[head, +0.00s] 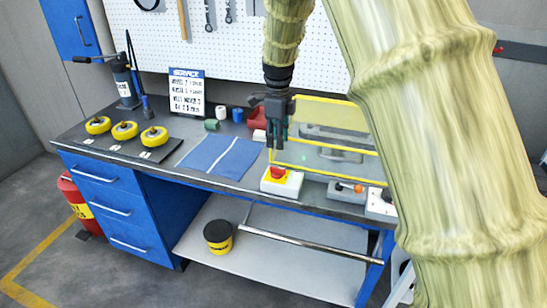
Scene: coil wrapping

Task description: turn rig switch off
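A white box with a red knob on a yellow plate (281,174) sits at the front edge of the workbench and looks like a switch. To its right, a grey box with an orange-tipped lever (348,187) also looks like a control. I cannot read a label on either, nor the knob's setting. My gripper (276,148) points down just above the red knob, with a small apparent gap. Its fingers look close together, but I cannot tell whether they are fully shut. Nothing shows held in it.
A yellow-framed clear guard (325,112) stands behind the switch box. My arm hides the bench's right end.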

